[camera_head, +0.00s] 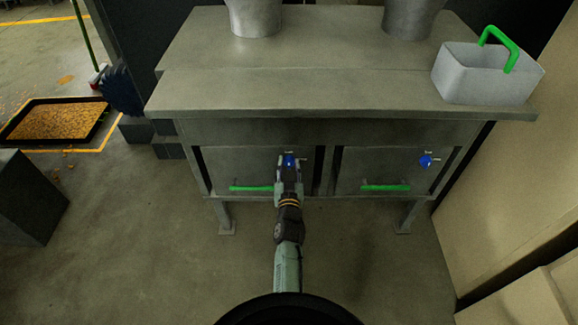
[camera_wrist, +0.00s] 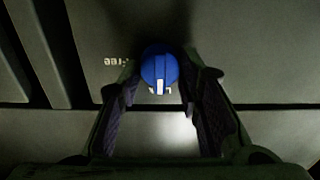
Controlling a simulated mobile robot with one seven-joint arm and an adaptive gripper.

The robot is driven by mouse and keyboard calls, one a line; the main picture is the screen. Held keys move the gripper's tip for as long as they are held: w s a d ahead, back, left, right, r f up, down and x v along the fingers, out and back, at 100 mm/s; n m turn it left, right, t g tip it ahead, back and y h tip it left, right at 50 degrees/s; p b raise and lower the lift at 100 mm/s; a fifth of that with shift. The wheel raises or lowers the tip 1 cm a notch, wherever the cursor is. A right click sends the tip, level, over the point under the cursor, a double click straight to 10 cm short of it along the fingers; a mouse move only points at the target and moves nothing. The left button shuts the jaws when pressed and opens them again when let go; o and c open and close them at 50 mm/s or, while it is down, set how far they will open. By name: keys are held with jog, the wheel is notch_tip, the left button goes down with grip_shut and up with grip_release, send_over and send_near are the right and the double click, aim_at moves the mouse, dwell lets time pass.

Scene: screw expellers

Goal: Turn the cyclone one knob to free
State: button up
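The blue knob (camera_head: 289,161) on the left drawer front is partly hidden by my gripper (camera_head: 289,172) in the head view. In the wrist view the round blue knob (camera_wrist: 158,66) lies between the tips of my gripper (camera_wrist: 160,75). The fingers are open, one on each side, with a small gap visible beside the knob. A white mark on the knob points down in that picture, toward a small label that is mostly hidden. The "Free" label (camera_wrist: 117,62) appears upside down to the left of the knob.
A second blue knob (camera_head: 426,161) is on the right drawer front. Green handles (camera_head: 250,188) (camera_head: 385,187) run along both drawers. A grey bin (camera_head: 485,78) with a green handle stands on the metal top (camera_head: 310,95). A tan wall (camera_head: 520,170) is at the right.

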grip_shut()
